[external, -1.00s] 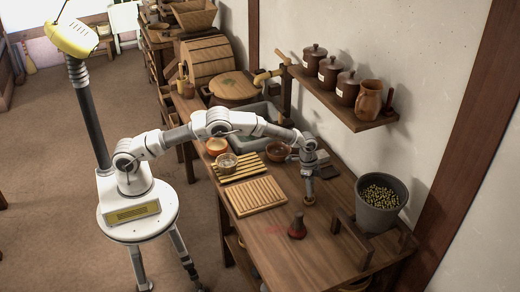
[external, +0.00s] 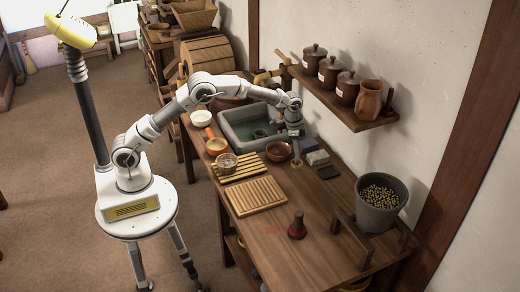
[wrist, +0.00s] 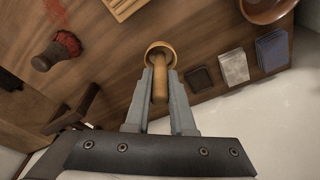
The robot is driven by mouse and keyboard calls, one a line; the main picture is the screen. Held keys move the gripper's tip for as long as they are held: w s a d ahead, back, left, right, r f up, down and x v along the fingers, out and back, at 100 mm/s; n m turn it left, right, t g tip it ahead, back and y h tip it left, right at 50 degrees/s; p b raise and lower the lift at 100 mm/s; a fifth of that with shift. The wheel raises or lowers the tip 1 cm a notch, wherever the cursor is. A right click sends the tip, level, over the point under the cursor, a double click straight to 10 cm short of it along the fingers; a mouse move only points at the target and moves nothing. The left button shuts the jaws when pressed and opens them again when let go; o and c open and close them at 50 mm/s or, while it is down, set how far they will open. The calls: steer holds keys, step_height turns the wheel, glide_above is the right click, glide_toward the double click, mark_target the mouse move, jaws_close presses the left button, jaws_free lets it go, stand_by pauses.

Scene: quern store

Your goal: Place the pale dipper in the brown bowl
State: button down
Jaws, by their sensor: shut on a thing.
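The pale dipper, a light wooden cup with a straight handle, is in my gripper (wrist: 161,72); its cup (wrist: 158,50) shows past the fingertips in the wrist view. The fingers are shut on its handle. In the external view my gripper (external: 296,148) points down with the dipper (external: 297,163) below it, just right of the brown bowl (external: 279,151). The brown bowl stands on the table beside the sink. Its edge also shows at the top right of the wrist view (wrist: 262,14). The dipper is outside the bowl.
Small blocks, one grey (external: 317,158) and one dark (external: 327,171), lie right of the gripper. A slatted rack (external: 250,171) bears a small bowl (external: 227,161). A shelf (external: 345,108) overhangs the back.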

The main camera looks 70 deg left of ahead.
steer(key=s+a+r+n+p, duration=0.1)
steer(key=s+a, duration=0.1)
steer(key=a, duration=0.3)
steer(key=s+a+r+n, duration=0.2)
steer(key=s+a, duration=0.1)
steer(key=a, duration=0.2)
steer(key=w+a+f, duration=0.4)
steer(key=a+f, duration=0.7)
steer(key=shift+w+a, duration=0.15)
steer(key=shift+w, duration=0.1)
steer(key=shift+f, duration=0.15)
steer(key=shift+f+b, duration=0.5)
steer(key=shift+f, duration=0.1)
steer(key=c, duration=0.8)
jaws_free()
steer(key=shift+o, duration=0.2)
steer(key=shift+r, duration=0.15)
